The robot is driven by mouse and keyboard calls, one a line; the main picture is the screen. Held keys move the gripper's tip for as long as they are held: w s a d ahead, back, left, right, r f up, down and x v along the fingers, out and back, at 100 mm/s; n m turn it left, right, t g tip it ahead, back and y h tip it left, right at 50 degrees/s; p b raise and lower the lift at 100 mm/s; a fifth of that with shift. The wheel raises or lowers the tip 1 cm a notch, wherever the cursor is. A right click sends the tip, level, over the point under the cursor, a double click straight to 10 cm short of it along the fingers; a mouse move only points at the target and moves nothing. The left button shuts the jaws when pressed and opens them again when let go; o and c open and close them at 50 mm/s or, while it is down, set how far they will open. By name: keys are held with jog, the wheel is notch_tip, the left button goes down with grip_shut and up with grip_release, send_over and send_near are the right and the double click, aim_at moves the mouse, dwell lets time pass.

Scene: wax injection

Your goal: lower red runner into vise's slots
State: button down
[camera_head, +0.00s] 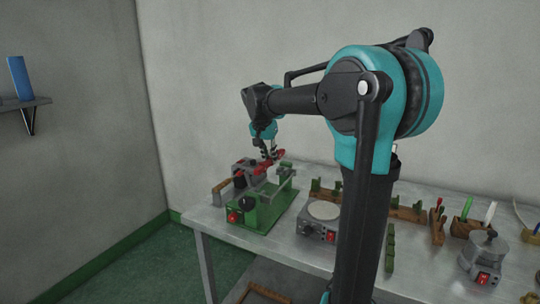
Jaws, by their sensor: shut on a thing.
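My gripper (268,151) is at the end of the arm, pointing down over the left part of the metal table. It is small in the view and shut on the red runner (279,155), a slim red piece slanting up to the right. The green device with a red knob at its front, which looks like the vise (264,212), stands on the table below and slightly in front of the gripper. The runner appears above it. The slots are too small to make out, and I cannot tell whether the runner touches anything.
A grey unit (239,181) stands close behind the green device. A round-topped grey hotplate (323,211) is to its right. Farther right are a wooden rack (405,213), tool holders (463,228) and a grey pot (484,254). My arm hides part of the table.

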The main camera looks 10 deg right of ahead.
aim_at(267, 162)
jog(key=shift+f, duration=2.45)
jog(key=shift+f, duration=1.55)
jog(key=c, duration=1.3)
grip_release()
jog(key=shift+c, duration=0.2)
jog(key=v, duration=1.2)
jog(key=shift+d, duration=0.1)
